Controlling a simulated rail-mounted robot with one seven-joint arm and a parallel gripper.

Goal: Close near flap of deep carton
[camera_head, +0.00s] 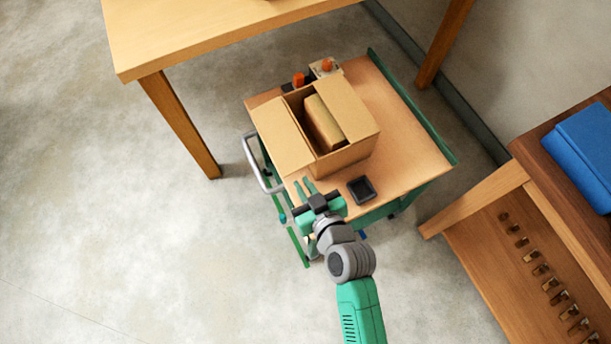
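The deep carton (346,161) is a brown cardboard box on the wooden top of a green cart. Its left flap (283,136) is folded outward over the cart's left side. Its right flap (350,110) lies roughly level across the right part of the top. Between them the carton is partly open, and a tan block-like thing (323,123) shows inside. I cannot tell a separate near flap from the near wall.
A small black tray (362,189) sits on the cart top (410,140) right of my gripper. Orange-topped items (326,66) stand behind the carton. A wooden table (200,40) is at upper left, a bench with a blue item (590,150) at right. The cart top right of the carton is clear.

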